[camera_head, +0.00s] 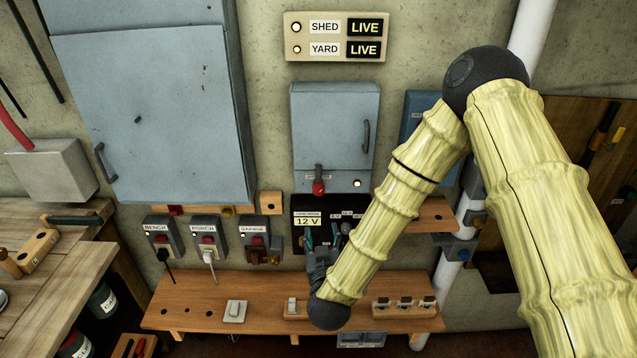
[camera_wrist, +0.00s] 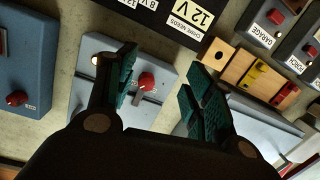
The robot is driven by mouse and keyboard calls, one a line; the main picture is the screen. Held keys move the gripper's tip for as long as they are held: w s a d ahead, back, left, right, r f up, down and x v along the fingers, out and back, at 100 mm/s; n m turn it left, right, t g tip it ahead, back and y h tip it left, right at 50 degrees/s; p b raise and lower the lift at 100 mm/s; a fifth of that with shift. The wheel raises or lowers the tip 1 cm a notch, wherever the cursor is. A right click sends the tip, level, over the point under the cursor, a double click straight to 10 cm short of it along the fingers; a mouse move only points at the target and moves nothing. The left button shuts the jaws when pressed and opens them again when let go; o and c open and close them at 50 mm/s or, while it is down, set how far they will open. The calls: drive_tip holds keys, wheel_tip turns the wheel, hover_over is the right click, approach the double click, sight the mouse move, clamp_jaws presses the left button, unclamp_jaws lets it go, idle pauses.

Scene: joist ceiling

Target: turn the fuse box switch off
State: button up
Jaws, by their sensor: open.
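The fuse box (camera_head: 334,125) is a small blue-grey wall cabinet with its door shut. Its red-knobbed switch (camera_head: 318,187) sits at its lower left, beside a lit lamp (camera_head: 357,183). My gripper (camera_head: 321,238) is open and empty, below the fuse box and in front of the dark 12 V panel (camera_head: 308,210). In the wrist view the red knob (camera_wrist: 147,82) shows between the teal fingers (camera_wrist: 158,78), beyond them; I see no contact. The lamp (camera_wrist: 96,60) shows at left, partly behind a finger. The switch's exact setting is hard to read.
A sign (camera_head: 335,37) above reads SHED LIVE and YARD LIVE. A large cabinet (camera_head: 150,100) stands left. BENCH, PORCH and GARAGE switches (camera_head: 207,238) hang lower left. A blue box (camera_wrist: 20,75) is beside the fuse box. A wooden shelf (camera_head: 190,290) with small switches lies below.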

drive_tip(key=t, duration=0.1)
approach(319, 195)
drive_tip(key=shift+h, duration=0.4)
drive_tip(key=w+p, duration=0.2)
drive_tip(key=w, duration=0.3)
drive_tip(key=w+p, duration=0.2)
drive_tip(key=w, duration=0.3)
drive_tip(key=shift+w+a+f, duration=0.1)
drive_tip(key=shift+w+a, duration=0.15)
drive_tip(key=shift+w, duration=0.15)
clamp_jaws()
